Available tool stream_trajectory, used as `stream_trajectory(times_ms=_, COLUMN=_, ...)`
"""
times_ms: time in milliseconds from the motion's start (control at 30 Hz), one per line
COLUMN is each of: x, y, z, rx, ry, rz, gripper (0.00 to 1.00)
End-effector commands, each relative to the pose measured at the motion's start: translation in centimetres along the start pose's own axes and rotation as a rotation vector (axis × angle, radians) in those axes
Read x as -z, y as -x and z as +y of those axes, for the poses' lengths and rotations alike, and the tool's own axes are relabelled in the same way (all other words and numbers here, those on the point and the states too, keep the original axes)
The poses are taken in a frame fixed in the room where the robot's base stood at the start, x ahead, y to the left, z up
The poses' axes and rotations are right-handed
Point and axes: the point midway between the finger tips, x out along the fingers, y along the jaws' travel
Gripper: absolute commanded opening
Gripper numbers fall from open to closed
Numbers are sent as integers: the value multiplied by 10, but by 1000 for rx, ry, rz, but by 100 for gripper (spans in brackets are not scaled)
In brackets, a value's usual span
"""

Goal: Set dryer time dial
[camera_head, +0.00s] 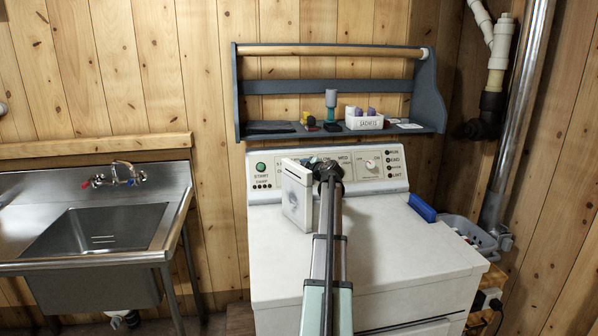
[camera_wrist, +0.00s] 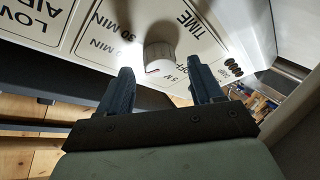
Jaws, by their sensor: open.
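The time dial (camera_wrist: 160,52) is a round white knob on the dryer's panel, under the upside-down word TIME in the wrist view. The knob appears between and beyond the fingertips; no contact is visible. In the head view my arm's end stands in front of the middle-left of the dryer's control panel (camera_head: 395,181), and the time dial seems hidden behind it. The white dryer (camera_head: 400,245) stands against the wall.
Another knob (camera_head: 371,164) sits right of my arm. A green start button (camera_head: 261,166) is at the panel's left. A blue-grey shelf (camera_head: 300,131) with small items hangs just above the panel. A blue object (camera_head: 422,208) lies on the dryer's right edge. A steel sink (camera_head: 90,245) stands left.

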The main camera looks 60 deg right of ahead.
Motion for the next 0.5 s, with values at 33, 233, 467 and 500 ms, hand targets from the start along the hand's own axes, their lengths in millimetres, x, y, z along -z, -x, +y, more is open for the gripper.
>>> stream_trajectory(times_ms=33, x=0, y=-5, z=1, rx=0, ry=0, rz=0, gripper=66)
stream_trajectory(times_ms=233, x=0, y=-12, z=0, rx=0, ry=0, rz=0, gripper=66)
stream_trajectory(times_ms=467, x=0, y=-12, z=0, rx=0, ry=0, rz=0, gripper=66)
stream_trajectory(times_ms=500, x=0, y=-12, z=0, rx=0, ry=0, rz=0, gripper=64)
